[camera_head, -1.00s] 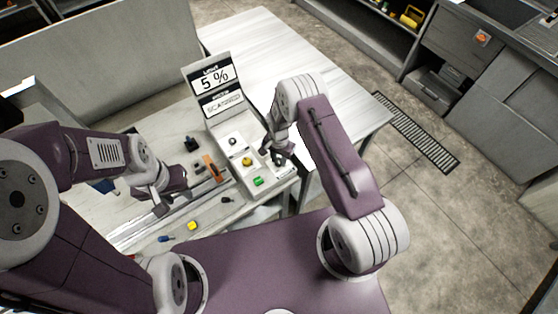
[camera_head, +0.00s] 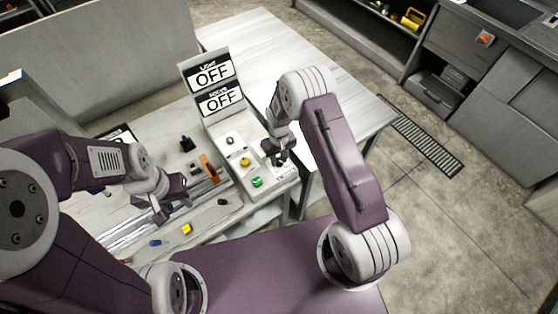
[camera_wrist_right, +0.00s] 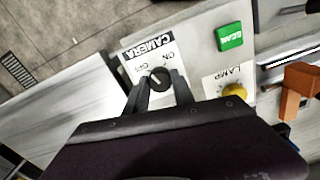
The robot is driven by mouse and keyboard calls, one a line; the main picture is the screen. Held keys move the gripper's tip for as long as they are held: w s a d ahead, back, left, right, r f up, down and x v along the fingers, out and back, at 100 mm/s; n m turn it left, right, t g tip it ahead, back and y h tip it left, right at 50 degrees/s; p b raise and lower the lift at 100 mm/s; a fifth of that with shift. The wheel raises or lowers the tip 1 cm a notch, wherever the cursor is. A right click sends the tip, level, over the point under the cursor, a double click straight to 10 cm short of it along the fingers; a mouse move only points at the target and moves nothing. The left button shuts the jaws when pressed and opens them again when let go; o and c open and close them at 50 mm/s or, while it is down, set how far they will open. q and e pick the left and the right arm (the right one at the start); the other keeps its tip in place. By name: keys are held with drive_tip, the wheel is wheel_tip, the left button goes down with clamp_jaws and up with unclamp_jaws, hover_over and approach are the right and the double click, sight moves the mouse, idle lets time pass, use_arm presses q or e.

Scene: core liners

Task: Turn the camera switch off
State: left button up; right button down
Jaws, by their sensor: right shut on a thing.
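The camera switch (camera_wrist_right: 158,78) is a black round knob on a white plate labelled CAMERA, with ON and OFF marks. In the right wrist view its pale pointer line leans toward the OFF side. My right gripper (camera_wrist_right: 159,92) has a finger on each side of the knob and is shut on it. In the head view the right gripper (camera_head: 277,158) is at the right part of the panel and largely hides the knob. The display (camera_head: 213,87) reads OFF on both the light and the lower line. My left gripper (camera_head: 172,208) is open and empty over the bench.
An orange-handled tool (camera_head: 209,168) and small coloured pieces lie left of the panel. A pale table (camera_head: 262,50) behind is clear.

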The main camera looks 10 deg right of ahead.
sight(279, 160)
drive_tip(key=n+b, duration=0.1)
drive_tip(key=n, duration=0.3)
drive_tip(key=shift+n, duration=0.3)
idle(0.4)
drive_tip(key=c, duration=1.1)
unclamp_jaws()
drive_tip(key=shift+o, duration=0.2)
drive_tip(key=shift+r+b, duration=0.35)
drive_tip(key=shift+r, duration=0.1)
wheel_tip(279, 160, up, 8)
drive_tip(key=shift+f+b, duration=0.15)
drive_tip(key=shift+b, duration=0.6)
drive_tip(key=shift+r, duration=0.3)
drive_tip(key=shift+d, duration=0.1)
